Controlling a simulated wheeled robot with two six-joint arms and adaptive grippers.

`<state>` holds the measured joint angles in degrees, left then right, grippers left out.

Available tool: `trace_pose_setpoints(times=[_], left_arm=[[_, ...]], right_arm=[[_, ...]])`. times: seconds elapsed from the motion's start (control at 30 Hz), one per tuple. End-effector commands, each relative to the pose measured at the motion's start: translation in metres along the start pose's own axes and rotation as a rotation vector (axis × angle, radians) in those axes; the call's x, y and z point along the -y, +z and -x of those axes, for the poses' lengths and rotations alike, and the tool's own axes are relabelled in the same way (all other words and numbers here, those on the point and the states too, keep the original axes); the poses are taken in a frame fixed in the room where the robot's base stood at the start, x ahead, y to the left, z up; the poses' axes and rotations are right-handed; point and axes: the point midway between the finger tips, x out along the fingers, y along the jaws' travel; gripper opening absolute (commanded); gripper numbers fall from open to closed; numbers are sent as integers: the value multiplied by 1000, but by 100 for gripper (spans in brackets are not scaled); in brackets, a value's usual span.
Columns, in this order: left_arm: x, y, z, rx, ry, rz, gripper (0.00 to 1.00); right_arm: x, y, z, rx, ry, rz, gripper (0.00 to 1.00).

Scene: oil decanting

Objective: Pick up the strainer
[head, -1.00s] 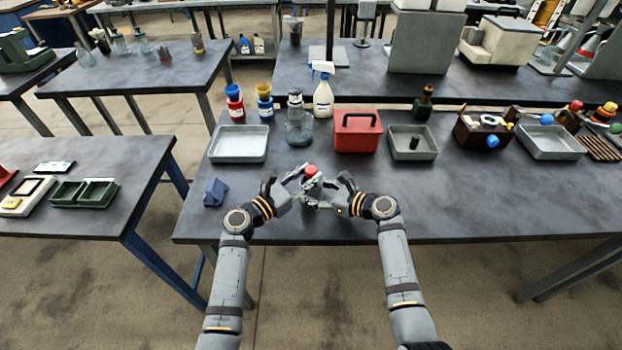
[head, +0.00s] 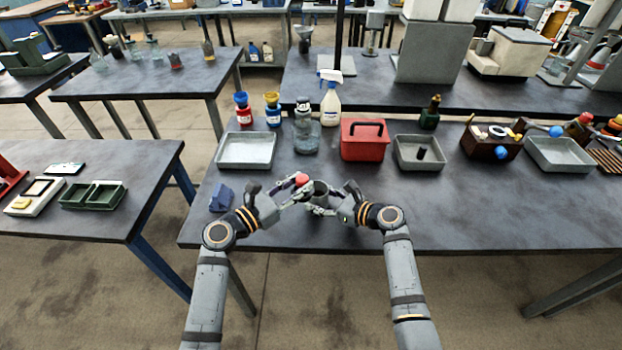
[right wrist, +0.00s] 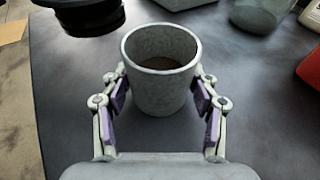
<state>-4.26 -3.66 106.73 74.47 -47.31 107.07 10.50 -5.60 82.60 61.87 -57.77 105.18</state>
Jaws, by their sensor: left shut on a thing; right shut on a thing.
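My right gripper (head: 336,207) is shut around a grey cup (head: 319,190), one finger on each side. In the right wrist view the cup (right wrist: 162,65) is upright, with something dark brown in the bottom. My left gripper (head: 290,190) is shut on a red-topped cap (head: 302,179), up and to the left of the cup and apart from it. A black round piece (right wrist: 90,15) at the top left of the right wrist view looks like the cap's lower part. I cannot pick out a strainer for certain.
Behind stand a grey tray (head: 246,151), a glass jar (head: 305,132), a red toolbox (head: 364,146) and a second tray (head: 419,165). A blue block (head: 220,198) lies left of my left gripper. The table's front right is clear.

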Motion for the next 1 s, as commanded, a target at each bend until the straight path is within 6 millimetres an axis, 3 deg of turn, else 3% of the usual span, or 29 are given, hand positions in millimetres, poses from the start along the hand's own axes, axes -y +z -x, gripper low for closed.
trace_pose_setpoints(times=[0.2,0.4,0.6,1.0], left_arm=[[2,-2,71,-11,-5,-5,0],[1,-1,110,-5,-5,-3,0],[1,0,125,-1,-2,-2,0],[0,8,128,0,-1,-2,0]], right_arm=[[-1,-1,0,-2,2,-1,43],[-1,-1,0,-1,2,-1,43],[0,-1,0,-1,1,-1,43],[0,0,0,-1,1,0,43]])
